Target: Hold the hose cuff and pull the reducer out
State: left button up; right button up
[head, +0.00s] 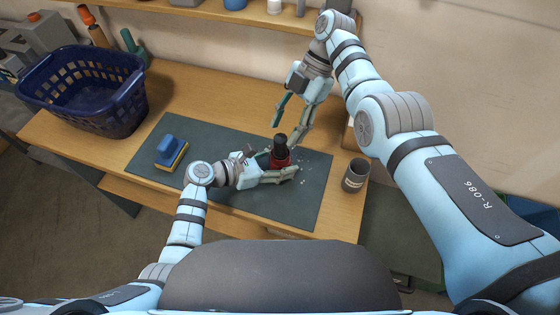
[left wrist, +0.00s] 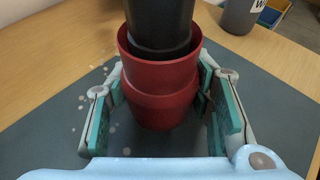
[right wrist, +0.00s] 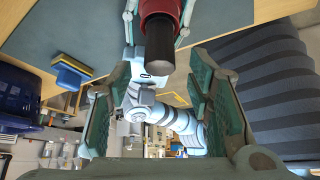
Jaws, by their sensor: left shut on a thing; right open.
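The red hose cuff (head: 280,160) stands upright on the dark mat, with the black reducer (head: 280,141) sticking up out of its top. In the left wrist view, the cuff (left wrist: 158,90) is between my left gripper's pads and the reducer (left wrist: 160,28) sits inside its rim. My left gripper (head: 281,172) is shut on the cuff, low down. My right gripper (head: 293,122) is open and empty, just behind and above the reducer. In the right wrist view, the reducer's dark end (right wrist: 159,42) lies beyond the open fingers, not between the pads.
The dark mat (head: 225,140) has a blue-and-yellow sponge (head: 172,150) at its left and pale spots near the cuff. A grey cup (head: 355,175) stands at the table's right edge. A blue basket (head: 85,95) is at the left. A shelf runs along the back wall.

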aim_at(282, 137)
jog(key=x, duration=0.4)
jog(key=shift+a+f, duration=0.1)
jog(key=shift+c, duration=0.6)
grip_shut()
jog(key=shift+r, duration=1.05)
jog(key=shift+r, duration=0.1)
jog(key=shift+w+r, duration=0.2)
jog(key=shift+r, duration=0.55)
jog(key=shift+r+g, duration=0.15)
jog(key=shift+g, duration=0.15)
